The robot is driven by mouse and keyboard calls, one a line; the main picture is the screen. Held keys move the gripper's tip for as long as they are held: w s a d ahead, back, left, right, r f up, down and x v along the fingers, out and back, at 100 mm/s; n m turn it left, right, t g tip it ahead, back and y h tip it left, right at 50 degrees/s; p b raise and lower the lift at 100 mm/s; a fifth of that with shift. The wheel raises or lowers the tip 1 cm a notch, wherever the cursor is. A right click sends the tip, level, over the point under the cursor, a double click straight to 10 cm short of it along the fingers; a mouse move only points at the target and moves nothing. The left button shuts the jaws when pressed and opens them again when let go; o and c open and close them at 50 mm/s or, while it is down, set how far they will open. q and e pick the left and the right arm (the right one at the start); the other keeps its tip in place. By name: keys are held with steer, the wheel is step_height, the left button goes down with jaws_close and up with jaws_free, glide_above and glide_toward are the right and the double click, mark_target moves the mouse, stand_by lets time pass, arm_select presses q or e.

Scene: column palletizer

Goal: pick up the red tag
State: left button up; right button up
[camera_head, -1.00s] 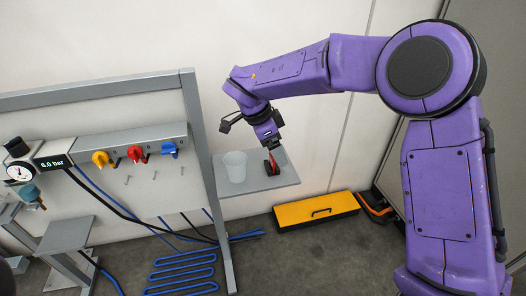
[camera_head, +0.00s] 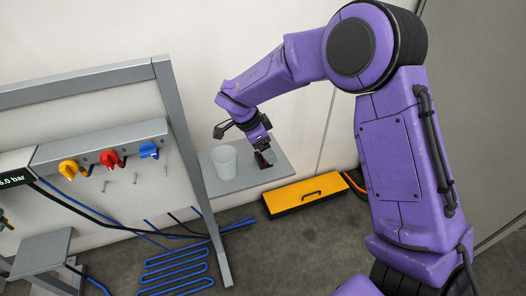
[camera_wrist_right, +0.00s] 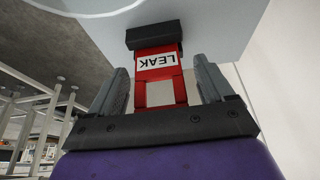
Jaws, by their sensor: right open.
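The red tag (camera_wrist_right: 158,63) shows in the right wrist view with a white label reading LEAK, printed upside down from here. Its far end is at a black block (camera_wrist_right: 154,36) on the grey shelf. My right gripper (camera_wrist_right: 160,70) is open, with one grey finger on each side of the tag and visible gaps between. In the head view my right gripper (camera_head: 261,146) is down over the shelf, and the tag is mostly hidden there. My left gripper is not in view.
A translucent cup (camera_head: 224,162) stands on the grey shelf (camera_head: 283,168), left of my gripper. A frame post (camera_head: 190,150) and a panel with yellow, red and blue valves stand further left. An orange case (camera_head: 304,195) lies on the floor below the shelf.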

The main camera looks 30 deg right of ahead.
steer(key=shift+d+f, duration=0.2)
steer(key=shift+f, duration=0.15)
steer(key=c, duration=1)
steer(key=shift+c, duration=0.2)
steer(key=shift+r, duration=0.15)
